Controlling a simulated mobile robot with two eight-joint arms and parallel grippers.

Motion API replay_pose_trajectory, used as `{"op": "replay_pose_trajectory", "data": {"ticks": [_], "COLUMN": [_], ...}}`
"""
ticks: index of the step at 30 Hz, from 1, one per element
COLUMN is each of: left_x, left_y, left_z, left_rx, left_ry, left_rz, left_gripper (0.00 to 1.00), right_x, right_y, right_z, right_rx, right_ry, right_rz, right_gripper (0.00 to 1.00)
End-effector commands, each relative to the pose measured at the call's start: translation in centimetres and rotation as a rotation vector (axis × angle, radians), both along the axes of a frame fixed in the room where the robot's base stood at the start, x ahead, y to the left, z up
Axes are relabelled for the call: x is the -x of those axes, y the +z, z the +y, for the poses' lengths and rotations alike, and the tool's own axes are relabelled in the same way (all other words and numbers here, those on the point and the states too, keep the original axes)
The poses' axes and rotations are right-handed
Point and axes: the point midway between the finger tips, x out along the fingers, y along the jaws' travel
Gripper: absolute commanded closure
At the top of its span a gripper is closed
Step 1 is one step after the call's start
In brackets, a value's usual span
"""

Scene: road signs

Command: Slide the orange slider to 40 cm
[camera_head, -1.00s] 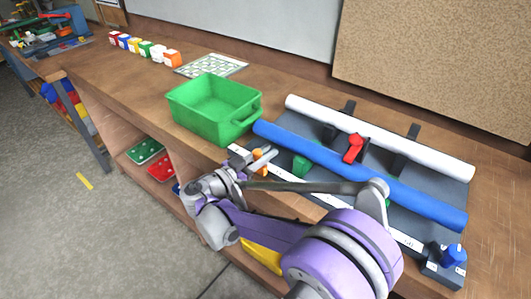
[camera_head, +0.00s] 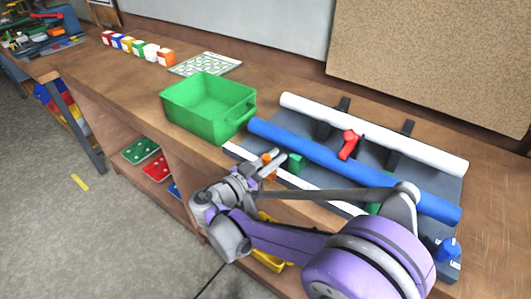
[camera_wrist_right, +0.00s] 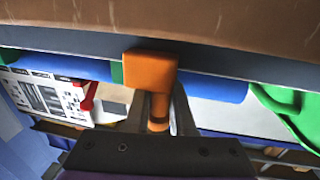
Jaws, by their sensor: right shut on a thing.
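The orange slider (camera_head: 267,157) sits on the white scale strip (camera_head: 308,193) along the front of the dark board, near its left end. My right gripper (camera_head: 276,163) is shut on the slider's orange handle. In the right wrist view, the orange slider block (camera_wrist_right: 150,71) and its stem stand between the fingers (camera_wrist_right: 158,112). The scale's numbers are too small to read, and my right arm hides part of the strip. My left gripper is not in view.
A green bin (camera_head: 208,108) stands just left of the board. A blue tube (camera_head: 350,167) and a white tube (camera_head: 370,133) lie along the board behind the strip, with a red handle (camera_head: 348,144) between them. A blue knob (camera_head: 447,249) is at the right end.

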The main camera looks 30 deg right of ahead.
Motion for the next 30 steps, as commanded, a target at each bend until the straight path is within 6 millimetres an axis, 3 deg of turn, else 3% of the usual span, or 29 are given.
{"op": "replay_pose_trajectory", "data": {"ticks": [5,6,11,22,30], "left_x": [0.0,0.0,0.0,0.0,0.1], "left_y": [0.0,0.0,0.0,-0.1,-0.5], "left_z": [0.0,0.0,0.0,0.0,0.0], "left_rx": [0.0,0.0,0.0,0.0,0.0], "left_ry": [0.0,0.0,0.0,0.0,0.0], "left_rz": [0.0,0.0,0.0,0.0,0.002], "left_gripper": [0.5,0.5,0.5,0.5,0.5], "right_x": [-0.1,-0.1,-0.1,-0.1,1.1], "right_y": [0.1,0.1,0.0,0.0,-0.1], "right_z": [0.0,0.0,0.1,0.7,5.5], "right_rx": [0.001,0.001,0.001,0.0,-0.001], "right_ry": [0.0,0.0,0.001,0.004,0.006], "right_rz": [-0.001,-0.001,-0.001,-0.001,0.0], "right_gripper": [1.0,0.74,0.48,0.48,0.48]}}
